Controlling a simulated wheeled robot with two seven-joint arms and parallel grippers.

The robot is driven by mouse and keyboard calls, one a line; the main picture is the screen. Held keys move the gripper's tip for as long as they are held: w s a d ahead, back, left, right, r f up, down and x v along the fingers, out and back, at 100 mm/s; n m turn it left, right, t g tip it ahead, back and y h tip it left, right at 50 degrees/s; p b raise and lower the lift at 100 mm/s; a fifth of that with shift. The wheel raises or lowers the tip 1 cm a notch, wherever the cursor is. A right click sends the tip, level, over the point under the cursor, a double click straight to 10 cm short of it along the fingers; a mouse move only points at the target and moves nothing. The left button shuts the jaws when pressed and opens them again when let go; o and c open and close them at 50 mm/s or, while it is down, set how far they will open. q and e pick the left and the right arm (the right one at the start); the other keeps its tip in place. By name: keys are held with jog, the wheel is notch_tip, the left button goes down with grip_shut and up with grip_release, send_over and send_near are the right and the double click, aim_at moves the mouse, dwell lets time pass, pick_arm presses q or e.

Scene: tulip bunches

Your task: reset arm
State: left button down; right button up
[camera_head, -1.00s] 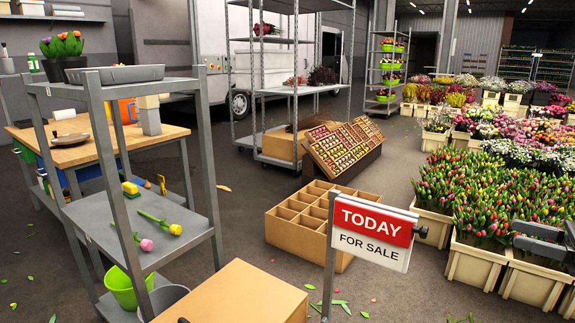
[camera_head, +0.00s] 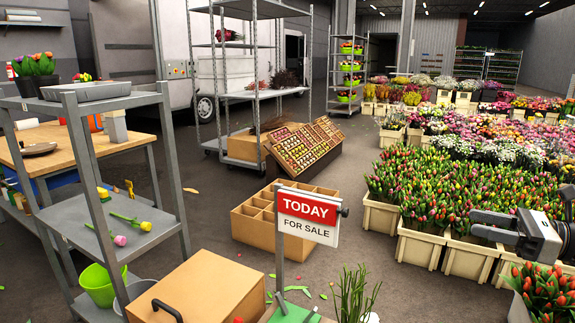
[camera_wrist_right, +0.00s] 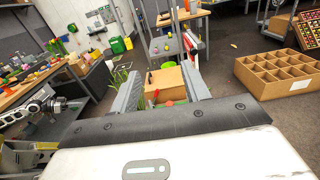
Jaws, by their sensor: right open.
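My right gripper (camera_head: 482,225) is at the right edge of the head view, in front of the cream crates of tulips. In the right wrist view its two grey fingers (camera_wrist_right: 160,92) stand wide apart with nothing held between them. A cardboard box shows beyond that gap. A pink tulip (camera_head: 120,240) and a yellow tulip (camera_head: 146,226) lie apart from the gripper on the grey shelf rack (camera_head: 75,232) at left. My left gripper does not show in the head view.
A divided cardboard crate (camera_head: 262,225) is on the floor. Tulip crates (camera_head: 420,248) fill the right. Open floor lies between.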

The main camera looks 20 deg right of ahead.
jog(key=s+a+f+n+g+h, duration=0.2)
jog(key=a+f+n+h, duration=0.3)
jog(key=f+n+h, duration=0.45)
jog(key=s+a+f+n+g+h, duration=0.25)
jog(key=a+f+n+h, duration=0.35)
jog(key=n, duration=0.7)
jog(key=s+a+f+n+g+h, duration=0.25)
jog(key=f+n+h, duration=0.55)
jog(key=n, duration=0.4)
jog(key=s+a+f+m+g+y, duration=0.1)
jog(key=s+a+m+g+y, duration=0.15)
jog(key=a+y, duration=0.6)
jog(key=s+a+m+g+y, duration=0.1)
jog(key=s+a+m+y, duration=0.3)
jog(key=a, duration=0.8)
pick_arm(q)
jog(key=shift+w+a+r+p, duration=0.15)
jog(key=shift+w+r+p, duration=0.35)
jog(key=shift+p, duration=0.65)
pick_arm(e)
jog(key=w+a+f+n+t+y, duration=0.2)
jog(key=w+a+t+y, duration=0.1)
jog(key=w+a+t, duration=0.3)
jog(key=shift+w+a+n+t+y, duration=0.15)
jog(key=shift+w+n+t+y, duration=0.15)
jog(key=shift+w+t, duration=0.45)
